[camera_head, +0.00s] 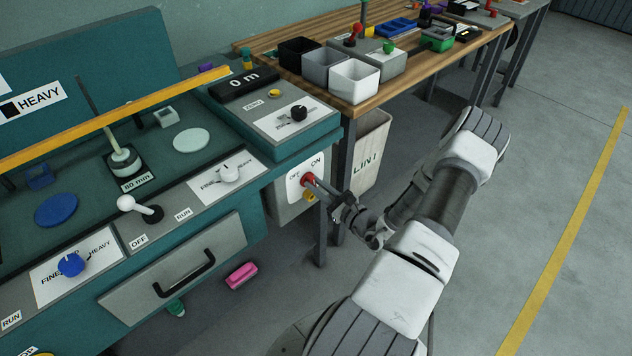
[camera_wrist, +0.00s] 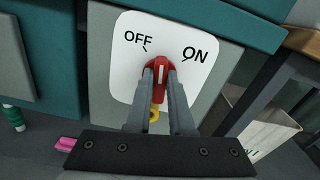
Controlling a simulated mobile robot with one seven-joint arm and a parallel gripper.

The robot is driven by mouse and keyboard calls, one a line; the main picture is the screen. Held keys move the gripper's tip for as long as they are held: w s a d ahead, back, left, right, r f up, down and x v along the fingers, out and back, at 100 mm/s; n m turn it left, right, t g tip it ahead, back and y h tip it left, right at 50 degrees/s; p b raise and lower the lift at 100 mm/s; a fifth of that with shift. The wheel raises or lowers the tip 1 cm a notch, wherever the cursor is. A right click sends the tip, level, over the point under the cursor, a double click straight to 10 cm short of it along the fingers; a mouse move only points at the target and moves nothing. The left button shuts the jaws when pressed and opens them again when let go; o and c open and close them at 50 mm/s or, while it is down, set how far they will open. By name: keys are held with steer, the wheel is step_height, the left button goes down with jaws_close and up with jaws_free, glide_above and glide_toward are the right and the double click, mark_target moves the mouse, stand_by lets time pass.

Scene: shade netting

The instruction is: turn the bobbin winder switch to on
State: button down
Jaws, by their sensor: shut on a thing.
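The bobbin winder switch is a red knob (camera_head: 306,179) on a white plate marked OFF and ON, on the end face of the teal bench. In the wrist view the red knob (camera_wrist: 160,67) has a white line that points up, between the OFF mark on the left and the ON mark on the right. My gripper (camera_wrist: 160,82) is shut on the knob, one finger on each side. In the head view my gripper (camera_head: 320,187) reaches the knob from the right. The fingers cover the knob's lower sides.
A yellow part (camera_wrist: 154,113) sits just below the switch plate. A LINT bin (camera_head: 369,155) stands right of the switch, under the wooden table (camera_head: 425,62). A drawer (camera_head: 175,270) with a black handle is to the left. A pink block (camera_head: 241,275) lies below it. The floor on the right is clear.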

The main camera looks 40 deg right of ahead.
steer(key=m+p, duration=0.2)
steer(key=m, duration=0.3)
steer(key=shift+d+m, duration=0.15)
steer(key=shift+m, duration=0.15)
steer(key=m+p, duration=0.1)
steer(key=m, duration=0.4)
steer(key=shift+d+f, duration=0.1)
steer(key=shift+m, duration=0.4)
steer(key=c, duration=0.8)
jaws_free()
steer(key=s+d+p, duration=0.1)
steer(key=s, duration=1.6)
steer(key=shift+s+d+p, duration=0.2)
steer(key=shift+p, duration=0.15)
